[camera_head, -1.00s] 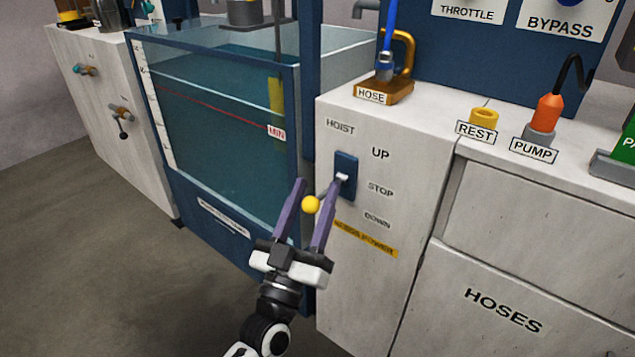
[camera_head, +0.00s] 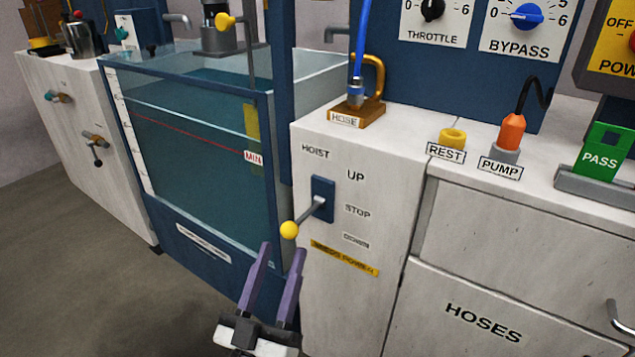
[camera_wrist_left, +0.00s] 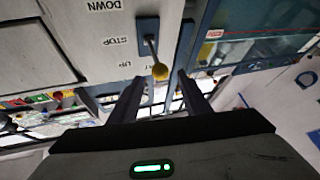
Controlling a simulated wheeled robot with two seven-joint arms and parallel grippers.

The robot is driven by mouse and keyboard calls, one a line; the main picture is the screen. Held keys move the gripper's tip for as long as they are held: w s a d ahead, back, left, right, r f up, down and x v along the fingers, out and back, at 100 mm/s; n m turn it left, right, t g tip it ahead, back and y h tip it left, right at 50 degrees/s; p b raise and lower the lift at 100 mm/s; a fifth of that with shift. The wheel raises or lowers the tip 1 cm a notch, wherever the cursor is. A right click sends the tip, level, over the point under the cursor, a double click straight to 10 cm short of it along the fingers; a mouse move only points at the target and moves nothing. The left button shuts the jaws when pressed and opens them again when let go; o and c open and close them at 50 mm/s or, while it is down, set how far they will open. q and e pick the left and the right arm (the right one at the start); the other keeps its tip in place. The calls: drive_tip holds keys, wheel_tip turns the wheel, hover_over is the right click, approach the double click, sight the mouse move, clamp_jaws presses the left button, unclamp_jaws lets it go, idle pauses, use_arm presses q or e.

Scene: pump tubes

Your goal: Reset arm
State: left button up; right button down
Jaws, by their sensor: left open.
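The hoist lever has a yellow ball knob (camera_head: 289,230) on a grey rod, sticking out from a dark blue switch plate (camera_head: 322,199) on the white cabinet front. The words UP, STOP and DOWN run down beside it. My left gripper (camera_head: 282,254) is open and empty, its two purple fingers pointing up just below the knob, with the knob clear of them. In the left wrist view the knob (camera_wrist_left: 160,71) shows beyond and between the fingertips (camera_wrist_left: 160,82). My right gripper is in neither view.
A glass water tank (camera_head: 190,130) stands to the left of the lever. A brown hose holder (camera_head: 357,115), a yellow rest ring (camera_head: 452,139), an orange pump plug (camera_head: 512,131) and a green PASS block (camera_head: 602,152) are on the cabinet top. The floor (camera_head: 70,240) at lower left is clear.

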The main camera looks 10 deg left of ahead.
use_arm(q)
drive_tip(key=s+d+f+m+g+h, duration=0.2)
drive_tip(key=s+f+m+g, duration=0.25)
drive_tip(key=f+g, duration=0.7)
drive_tip(key=s+a+f+n+g+y, duration=0.1)
drive_tip(key=s+a+f+g+y, duration=0.25)
drive_tip(key=s, duration=0.65)
drive_tip(key=s+a+f+n+g+y, duration=0.1)
drive_tip(key=s+a+f+g, duration=0.2)
drive_tip(key=s+a+g, duration=0.35)
drive_tip(key=w+d+f+m+t+h, duration=0.25)
drive_tip(key=d+t, duration=0.25)
drive_tip(key=d, duration=0.4)
drive_tip(key=s+a+r+n+t+p, duration=0.1)
drive_tip(key=a+r+p, duration=0.2)
drive_tip(key=r+p, duration=1.1)
drive_tip(key=p, duration=0.8)
drive_tip(key=shift+a+n, duration=0.2)
drive_tip(key=shift+n, duration=0.2)
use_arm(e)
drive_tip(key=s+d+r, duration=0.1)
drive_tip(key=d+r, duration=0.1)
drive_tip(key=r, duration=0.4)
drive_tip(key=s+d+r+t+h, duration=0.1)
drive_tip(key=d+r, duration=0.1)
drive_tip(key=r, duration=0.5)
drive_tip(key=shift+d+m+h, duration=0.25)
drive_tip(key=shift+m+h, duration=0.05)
use_arm(q)
drive_tip(key=shift+t, duration=0.25)
